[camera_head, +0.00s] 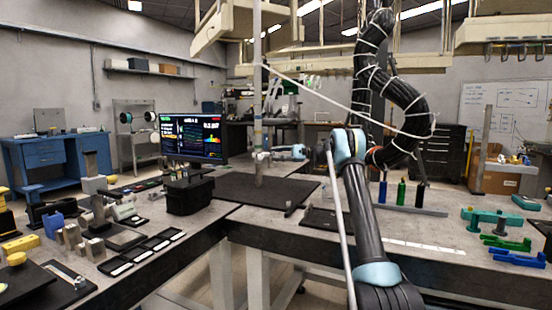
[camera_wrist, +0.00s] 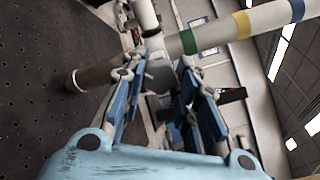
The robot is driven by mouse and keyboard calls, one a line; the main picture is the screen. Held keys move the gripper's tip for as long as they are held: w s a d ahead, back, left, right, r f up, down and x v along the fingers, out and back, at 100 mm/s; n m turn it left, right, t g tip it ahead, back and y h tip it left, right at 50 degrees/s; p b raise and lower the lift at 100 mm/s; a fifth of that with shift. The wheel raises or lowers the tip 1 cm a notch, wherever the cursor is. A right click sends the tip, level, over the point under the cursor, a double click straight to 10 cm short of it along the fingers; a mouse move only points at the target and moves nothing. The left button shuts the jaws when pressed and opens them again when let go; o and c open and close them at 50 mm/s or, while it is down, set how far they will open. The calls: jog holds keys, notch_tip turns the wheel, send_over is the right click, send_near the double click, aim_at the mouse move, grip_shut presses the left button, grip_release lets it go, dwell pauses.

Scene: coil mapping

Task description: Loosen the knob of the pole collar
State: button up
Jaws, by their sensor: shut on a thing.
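The upright pole (camera_head: 257,110) stands on a dark base plate (camera_head: 232,187) at the table corner. The pole also crosses the wrist view (camera_wrist: 228,30), with green, yellow and blue bands on it. The pole collar (camera_head: 260,157) sits around the pole low down. My gripper (camera_head: 270,156) reaches it from the right, level with it. In the wrist view the two blue fingers of my gripper (camera_wrist: 160,72) are closed on a small grey knob (camera_wrist: 158,78) beside the pole. The fingers hide much of the knob and collar.
A monitor (camera_head: 195,138) and a black box (camera_head: 190,194) stand left of the pole. A thin white rod (camera_head: 340,225) runs beside my arm. Several metal blocks and trays crowd the left table.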

jog(key=n, duration=1.1)
jog(key=shift+f+n, duration=0.25)
jog(key=shift+n, duration=0.15)
dwell(0.3)
jog(key=o, duration=1.1)
jog(key=v, duration=1.2)
jog(key=shift+w+f, duration=0.1)
